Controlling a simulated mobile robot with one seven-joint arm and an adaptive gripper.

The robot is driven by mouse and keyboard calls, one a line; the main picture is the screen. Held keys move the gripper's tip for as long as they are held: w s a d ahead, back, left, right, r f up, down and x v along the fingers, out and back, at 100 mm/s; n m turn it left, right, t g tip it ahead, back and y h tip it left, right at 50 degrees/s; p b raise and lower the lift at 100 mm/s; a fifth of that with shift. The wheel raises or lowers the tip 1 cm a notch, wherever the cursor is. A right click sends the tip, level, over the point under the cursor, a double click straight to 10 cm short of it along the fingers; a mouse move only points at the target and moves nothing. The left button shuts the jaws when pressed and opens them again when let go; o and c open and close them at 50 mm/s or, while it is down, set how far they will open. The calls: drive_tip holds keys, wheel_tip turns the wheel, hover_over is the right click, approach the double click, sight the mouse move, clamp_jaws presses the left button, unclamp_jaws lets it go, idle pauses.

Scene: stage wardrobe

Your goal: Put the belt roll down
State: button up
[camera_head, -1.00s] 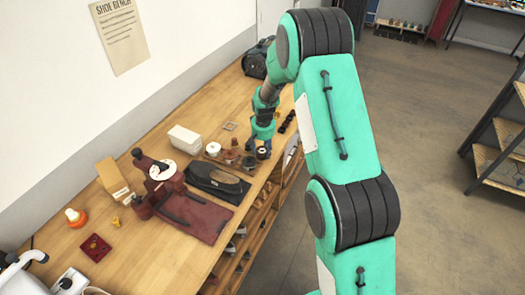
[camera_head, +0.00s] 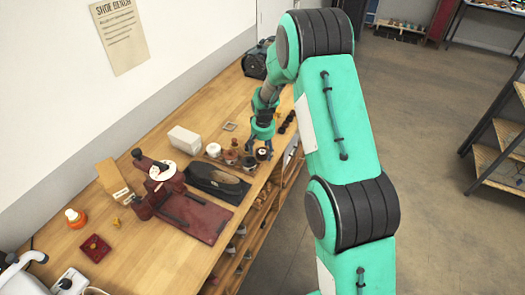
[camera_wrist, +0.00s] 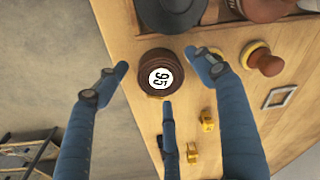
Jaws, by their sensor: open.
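The belt roll (camera_wrist: 160,72) is a brown coil with a white round label reading 95. In the wrist view it sits on the wooden bench top near the edge, and it shows small in the head view (camera_head: 263,154). My gripper (camera_wrist: 160,82) is open, its blue fingers spread around the roll with visible gaps on both sides. The third finger points at the roll from below in the picture; I cannot tell whether it touches. In the head view my gripper (camera_head: 260,146) is over the right edge of the bench.
A dark round tin (camera_wrist: 172,10) is close beside the roll. Small yellow pieces (camera_wrist: 207,120) and a square frame (camera_wrist: 281,96) lie on the bench (camera_head: 130,258). A black shoe form (camera_head: 217,183) and a white box (camera_head: 184,140) stand nearby. Floor lies past the edge.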

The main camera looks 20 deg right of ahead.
wheel_tip(320, 180, up, 12)
drive_tip(key=s+p, duration=0.1)
drive_tip(key=shift+s, duration=0.2)
idle(0.3)
drive_tip(key=shift+a, duration=0.1)
idle(0.4)
wheel_tip(320, 180, up, 14)
drive_tip(key=t, duration=0.1)
hover_over(263, 154)
drive_tip(key=s+a, duration=0.2)
drive_tip(key=s, duration=0.6)
drive_tip(key=s+a+r+n+t, duration=0.1)
drive_tip(key=s+a+r, duration=0.1)
drive_tip(key=s+r, duration=0.95)
drive_tip(key=s+a+r+t, duration=0.1)
drive_tip(key=s+r, duration=0.1)
drive_tip(key=s, duration=1.1)
drive_tip(key=s+a+r+n+t, duration=0.1)
drive_tip(key=s+a+r, duration=0.1)
drive_tip(key=s, duration=1.1)
drive_tip(key=shift+s+r, duration=0.2)
drive_tip(key=shift+s, duration=0.15)
